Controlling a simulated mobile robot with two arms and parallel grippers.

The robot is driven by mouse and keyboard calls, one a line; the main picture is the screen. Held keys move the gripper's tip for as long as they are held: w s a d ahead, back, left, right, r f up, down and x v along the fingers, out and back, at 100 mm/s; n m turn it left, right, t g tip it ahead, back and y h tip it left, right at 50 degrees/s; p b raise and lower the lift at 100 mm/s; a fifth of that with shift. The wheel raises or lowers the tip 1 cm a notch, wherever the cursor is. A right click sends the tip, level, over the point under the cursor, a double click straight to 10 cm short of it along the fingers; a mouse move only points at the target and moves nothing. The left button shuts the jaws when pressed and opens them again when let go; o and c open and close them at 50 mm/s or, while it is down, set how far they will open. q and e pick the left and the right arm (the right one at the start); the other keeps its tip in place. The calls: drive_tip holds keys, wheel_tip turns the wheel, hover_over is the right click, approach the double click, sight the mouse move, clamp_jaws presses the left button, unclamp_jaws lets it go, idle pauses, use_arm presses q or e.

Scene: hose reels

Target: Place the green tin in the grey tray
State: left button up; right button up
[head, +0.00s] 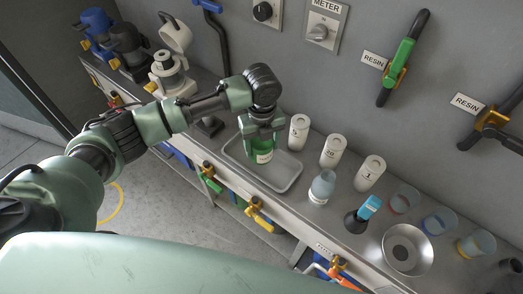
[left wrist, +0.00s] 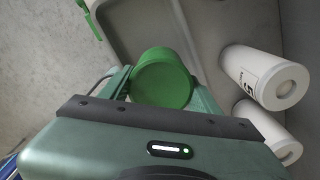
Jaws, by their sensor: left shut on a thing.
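The green tin (head: 263,155), with a pale label, is between the fingers of my left gripper (head: 262,140). The gripper points down and is shut on the tin, which looks upright. In the left wrist view the tin's round green top (left wrist: 162,76) shows between the fingers. The grey tray (head: 290,178) is a shallow rectangle on the bench, and the tin is over its left-middle part in the head view. I cannot tell whether the tin touches the tray floor. The tray also shows in the left wrist view (left wrist: 205,32). My right gripper is not in view.
White numbered cylinders (head: 333,150) stand right behind the tray. Coloured valve handles (head: 259,217) stick out along the bench front.

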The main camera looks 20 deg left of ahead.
use_arm(q)
drive_tip(key=shift+f, duration=1.8)
drive_tip(key=o, duration=1.6)
drive_tip(key=shift+f, duration=0.15)
wheel_tip(320, 180, up, 12)
drive_tip(key=shift+r+b, duration=0.2)
drive_tip(key=shift+b, duration=0.2)
